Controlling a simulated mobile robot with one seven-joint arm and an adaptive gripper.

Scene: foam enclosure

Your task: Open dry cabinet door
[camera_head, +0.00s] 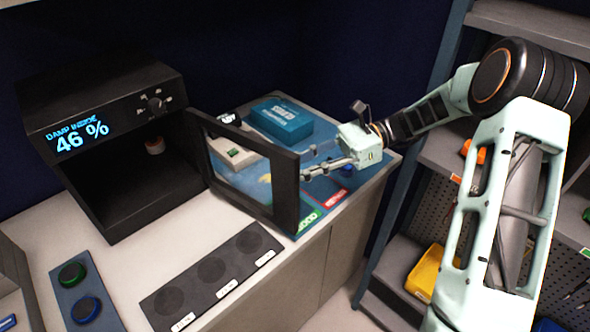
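The dry cabinet (110,140) is a black box at the left with a lit display reading 46 % and a small knob. Its door (287,190), a black frame with a clear pane, stands swung out to the right, and the dark interior is exposed.
On the counter are a black strip with round pads (212,268) and a blue panel with a green and a blue knob (85,290). A teal box (281,120) and a mat lie behind the door. Shelves with a yellow bin (425,272) stand at the right.

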